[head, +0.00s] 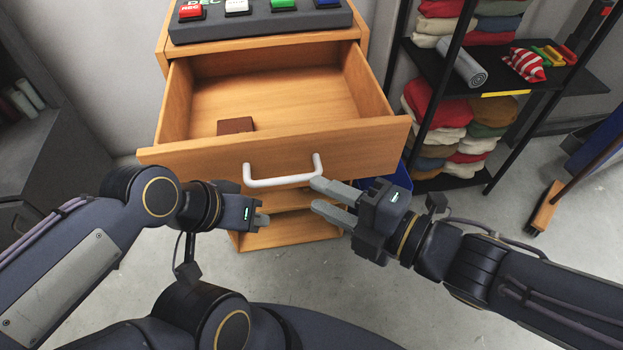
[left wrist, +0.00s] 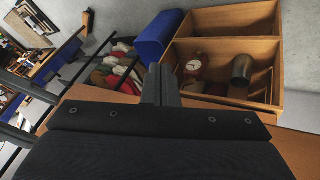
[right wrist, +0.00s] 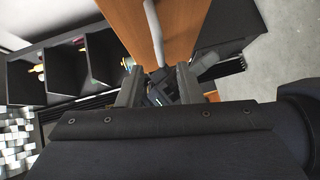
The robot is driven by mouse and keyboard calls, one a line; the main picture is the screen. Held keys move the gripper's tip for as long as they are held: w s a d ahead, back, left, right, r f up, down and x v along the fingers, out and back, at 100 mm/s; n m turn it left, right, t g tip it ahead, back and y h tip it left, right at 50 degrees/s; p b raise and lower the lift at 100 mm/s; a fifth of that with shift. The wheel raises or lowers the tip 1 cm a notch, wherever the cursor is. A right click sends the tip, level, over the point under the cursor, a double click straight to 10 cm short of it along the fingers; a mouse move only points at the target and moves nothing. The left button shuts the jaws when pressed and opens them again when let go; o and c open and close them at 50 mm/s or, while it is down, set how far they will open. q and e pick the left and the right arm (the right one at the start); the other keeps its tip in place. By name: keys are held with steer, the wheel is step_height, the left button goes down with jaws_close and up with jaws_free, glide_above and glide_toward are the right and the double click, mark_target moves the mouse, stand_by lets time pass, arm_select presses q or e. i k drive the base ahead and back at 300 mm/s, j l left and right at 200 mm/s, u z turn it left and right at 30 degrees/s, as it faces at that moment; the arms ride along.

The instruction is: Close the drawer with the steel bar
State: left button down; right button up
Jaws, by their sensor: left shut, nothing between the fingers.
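The wooden drawer (head: 200,160) is pulled out of its cabinet (head: 163,50), and its inside shows from above. The steel bar (head: 283,181), a pale U-shaped handle, is on the drawer front. It also shows in the right wrist view (right wrist: 154,32). My right gripper (head: 316,194) is open, with its upper fingertip close to the bar's right end; I cannot tell whether they touch. My left gripper (head: 264,218) is shut and empty, pointing right, below the bar's left end and in front of the cabinet. Its fingers are together in the left wrist view (left wrist: 160,85).
A small brown block (head: 236,126) lies inside the drawer. A grey button box (head: 260,22) sits on the cabinet top. A black shelf (head: 475,80) with folded cloths stands close on the right. A broom (head: 546,207) is further right.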

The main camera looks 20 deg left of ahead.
mark_target(321, 108)
steer(key=l, duration=0.25)
steer(key=i+l+u, duration=0.1)
steer(key=u, duration=0.15)
steer(key=i+l+u, duration=0.15)
steer(key=u, duration=0.15)
steer(key=z, duration=0.1)
steer(key=k+l, duration=0.1)
steer(key=l, duration=0.25)
steer(key=k+l, duration=0.1)
steer(key=l, duration=0.25)
